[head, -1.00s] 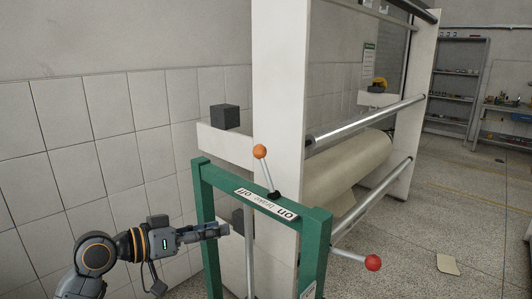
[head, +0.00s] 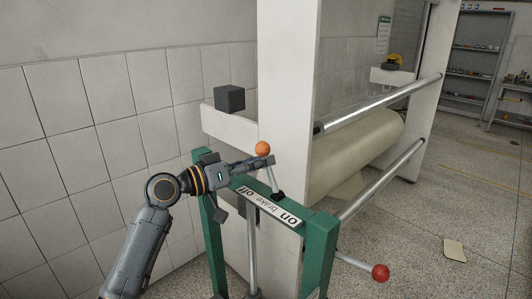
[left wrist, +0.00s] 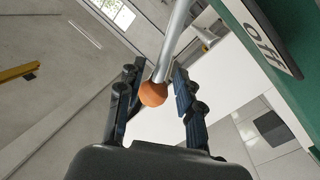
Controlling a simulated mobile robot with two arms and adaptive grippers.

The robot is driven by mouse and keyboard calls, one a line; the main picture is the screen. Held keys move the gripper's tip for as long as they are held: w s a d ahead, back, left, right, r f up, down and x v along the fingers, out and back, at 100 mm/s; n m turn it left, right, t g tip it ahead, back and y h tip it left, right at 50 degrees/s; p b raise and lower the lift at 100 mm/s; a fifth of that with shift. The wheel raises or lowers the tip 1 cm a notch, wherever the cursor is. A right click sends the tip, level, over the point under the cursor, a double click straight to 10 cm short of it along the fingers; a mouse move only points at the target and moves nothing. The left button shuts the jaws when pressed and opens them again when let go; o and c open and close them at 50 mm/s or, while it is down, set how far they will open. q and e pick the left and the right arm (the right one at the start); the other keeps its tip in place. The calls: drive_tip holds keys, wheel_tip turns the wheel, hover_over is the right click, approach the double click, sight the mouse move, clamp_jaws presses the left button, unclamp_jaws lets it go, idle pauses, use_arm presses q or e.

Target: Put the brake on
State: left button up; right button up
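The brake lever is a thin metal rod with an orange ball knob (head: 262,148), pivoting on a green frame (head: 319,240). In the head view it leans left, toward the "off" end of the brake label (head: 268,205); "on" is at the right end. My left gripper (head: 262,161) is at the knob, with its fingers reaching in from the left. In the left wrist view, the orange knob (left wrist: 153,93) lies between the two spread fingers (left wrist: 155,104), with a gap on the right side. Whether a finger touches it is unclear. My right gripper is out of view.
A second lever with a red ball (head: 380,272) sticks out right of the green frame. Behind are a white machine post (head: 285,90), a paper roll (head: 355,150) and metal bars. A tiled wall (head: 90,150) is at left; open floor lies at right.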

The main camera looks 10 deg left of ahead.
use_arm(q)
drive_tip(key=shift+w+d+r, duration=0.15)
drive_tip(key=shift+w+d, duration=0.45)
drive_tip(key=shift+w+d+f, duration=0.15)
drive_tip(key=shift+w+f, duration=0.05)
drive_tip(key=shift+s, duration=0.1)
drive_tip(key=c, duration=0.7)
clamp_jaws()
drive_tip(key=shift+r, duration=0.15)
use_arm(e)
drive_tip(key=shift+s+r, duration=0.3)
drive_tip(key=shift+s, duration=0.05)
